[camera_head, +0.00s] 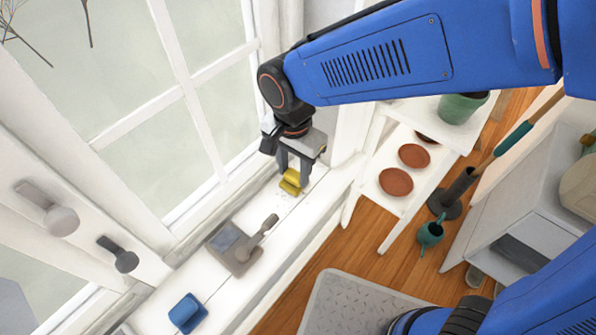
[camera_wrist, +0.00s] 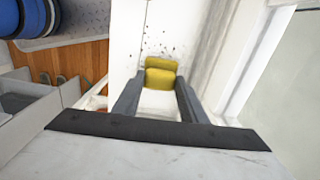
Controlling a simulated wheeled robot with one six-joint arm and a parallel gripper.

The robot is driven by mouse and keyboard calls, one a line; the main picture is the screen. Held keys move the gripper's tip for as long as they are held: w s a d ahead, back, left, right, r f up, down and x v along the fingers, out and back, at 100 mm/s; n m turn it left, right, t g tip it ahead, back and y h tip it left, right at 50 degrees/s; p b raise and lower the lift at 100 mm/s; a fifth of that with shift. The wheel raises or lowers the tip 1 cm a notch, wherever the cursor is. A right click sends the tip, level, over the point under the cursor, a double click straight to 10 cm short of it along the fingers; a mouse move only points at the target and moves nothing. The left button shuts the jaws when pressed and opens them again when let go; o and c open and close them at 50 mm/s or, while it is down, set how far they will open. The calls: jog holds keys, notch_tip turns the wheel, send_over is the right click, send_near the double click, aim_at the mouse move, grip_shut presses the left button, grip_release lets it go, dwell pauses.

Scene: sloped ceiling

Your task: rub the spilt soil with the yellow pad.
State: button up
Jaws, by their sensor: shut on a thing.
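The yellow pad (camera_head: 290,183) is between the fingers of my gripper (camera_head: 294,170), over the white window sill (camera_head: 275,212). In the wrist view, my gripper (camera_wrist: 160,92) has a finger on each side of the yellow pad (camera_wrist: 161,77) and is shut on it. The spilt soil (camera_wrist: 166,48) shows as small dark specks on the white sill, just beyond the pad. In the head view only faint specks show beside the pad. I cannot tell whether the pad touches the sill.
A grey tray (camera_head: 221,262) with a grey-handled tool and a blue block (camera_head: 187,312) lie farther along the sill. The window frame (camera_head: 190,85) rises close beside my gripper. Terracotta saucers (camera_head: 396,182) and a green pot (camera_head: 461,108) stand on white shelving to the right.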

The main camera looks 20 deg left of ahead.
aim_at(282, 182)
jog(key=shift+w+a+r, duration=0.1)
jog(key=shift+w+a, duration=0.15)
jog(key=shift+a, duration=0.55)
jog(key=shift+w+a, duration=0.2)
jog(key=shift+a, duration=0.55)
jog(key=shift+c, duration=0.2)
jog(key=shift+s+a, duration=0.1)
jog(key=shift+s, duration=0.15)
jog(key=shift+c, duration=1)
jog(key=shift+s+a+r, duration=0.2)
jog(key=shift+s+a, duration=0.05)
jog(key=shift+s, duration=0.35)
jog(key=shift+s+d, duration=0.3)
jog(key=shift+d, duration=0.3)
jog(key=shift+s+d+f, duration=0.1)
jog(key=shift+s+d, duration=0.2)
jog(key=shift+d, duration=0.65)
jog(key=shift+s+d+f, duration=0.1)
jog(key=shift+s+d, duration=0.15)
jog(key=shift+d, duration=0.65)
jog(key=shift+s+d+f, duration=0.1)
jog(key=shift+s+d, duration=0.2)
jog(key=shift+d, duration=0.65)
